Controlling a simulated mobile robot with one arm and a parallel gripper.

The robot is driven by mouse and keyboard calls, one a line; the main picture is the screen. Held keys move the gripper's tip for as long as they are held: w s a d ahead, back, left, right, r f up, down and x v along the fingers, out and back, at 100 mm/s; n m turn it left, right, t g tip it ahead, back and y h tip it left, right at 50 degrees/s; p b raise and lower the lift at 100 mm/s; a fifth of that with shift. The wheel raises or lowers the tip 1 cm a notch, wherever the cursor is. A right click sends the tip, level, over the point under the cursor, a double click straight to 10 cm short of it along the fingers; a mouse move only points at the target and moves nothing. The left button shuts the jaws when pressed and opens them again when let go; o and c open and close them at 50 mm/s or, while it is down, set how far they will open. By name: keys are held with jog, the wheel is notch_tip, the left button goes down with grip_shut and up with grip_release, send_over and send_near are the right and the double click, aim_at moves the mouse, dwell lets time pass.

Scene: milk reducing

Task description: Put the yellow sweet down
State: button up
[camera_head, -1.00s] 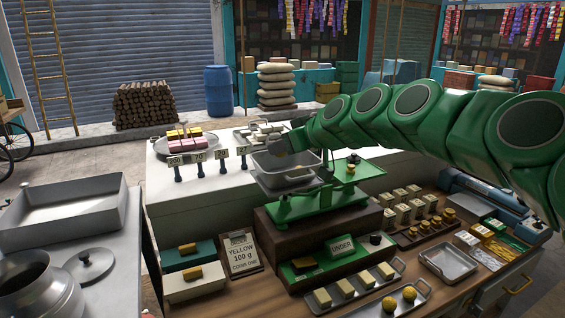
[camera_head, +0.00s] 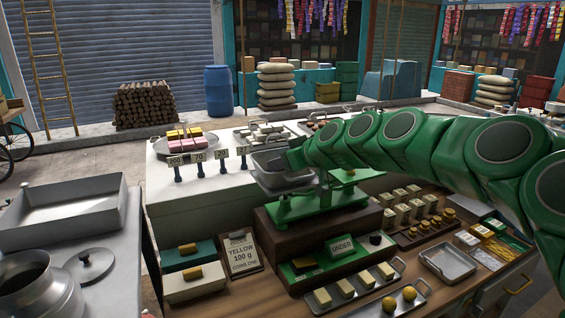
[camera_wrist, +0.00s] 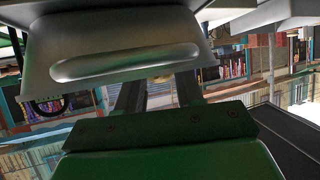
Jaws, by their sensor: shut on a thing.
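My gripper (camera_head: 288,160) is at the grey metal pan (camera_head: 290,187) of the green balance scale in the head view, low at its rim. A small yellowish bit, likely the yellow sweet (camera_wrist: 163,78), shows between the fingertips. The gripper is shut on it. Most of it is hidden by the pan edge, and I cannot tell whether it touches the pan.
Trays with pale blocks and two yellow balls (camera_head: 400,299) lie in front. An empty tray (camera_head: 447,262) is at right. Price tags (camera_head: 200,160) stand behind left.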

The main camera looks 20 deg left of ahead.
jog(key=shift+f, duration=0.55)
jog(key=o, duration=0.7)
jog(key=shift+r, duration=0.55)
jog(key=v, duration=1.2)
